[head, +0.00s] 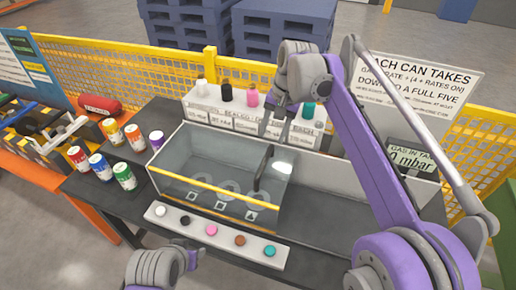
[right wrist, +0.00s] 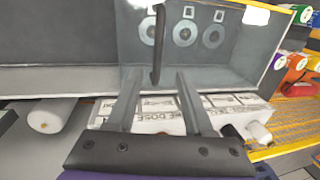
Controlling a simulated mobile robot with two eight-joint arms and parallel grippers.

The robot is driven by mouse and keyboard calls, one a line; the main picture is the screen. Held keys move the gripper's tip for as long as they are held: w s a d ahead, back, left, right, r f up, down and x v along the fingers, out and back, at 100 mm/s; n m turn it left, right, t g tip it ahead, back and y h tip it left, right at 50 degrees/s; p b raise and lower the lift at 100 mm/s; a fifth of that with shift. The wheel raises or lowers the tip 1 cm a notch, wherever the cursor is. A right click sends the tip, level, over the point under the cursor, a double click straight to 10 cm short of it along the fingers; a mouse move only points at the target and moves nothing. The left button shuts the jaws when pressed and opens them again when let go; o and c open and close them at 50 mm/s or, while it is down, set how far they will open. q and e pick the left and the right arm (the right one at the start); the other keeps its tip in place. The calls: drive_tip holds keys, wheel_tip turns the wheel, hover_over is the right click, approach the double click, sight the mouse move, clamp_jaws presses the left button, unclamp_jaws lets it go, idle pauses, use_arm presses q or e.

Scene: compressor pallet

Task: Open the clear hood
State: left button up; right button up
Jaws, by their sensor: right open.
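The clear hood (head: 215,190) is a see-through panel with a yellow edge, over the left part of a grey trough (head: 335,205). A black bar handle (head: 264,168) stands at its right end; it also shows in the right wrist view (right wrist: 158,45). My right gripper (head: 276,116) is above and behind the handle, beside the bottle shelf. In the right wrist view its two fingers (right wrist: 157,100) are apart with nothing visible between them, and the handle appears beyond their tips. Contact is not visible. My left gripper (head: 190,260) is low at the front; its jaws are unclear.
A white shelf (head: 205,108) with several bottles stands behind the hood. A white strip (head: 215,235) with several coloured buttons lies in front. Several labelled cans (head: 101,166) stand at the left. A yellow mesh fence (head: 130,68) and a sign (head: 415,85) are behind.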

sight(265, 161)
drive_tip(key=f, duration=0.3)
drive_tip(key=a+f, duration=0.1)
drive_tip(key=f, duration=0.6)
drive_tip(key=shift+a+f+b, duration=0.15)
drive_tip(key=shift+a+b, duration=0.2)
clamp_jaws()
idle(0.9)
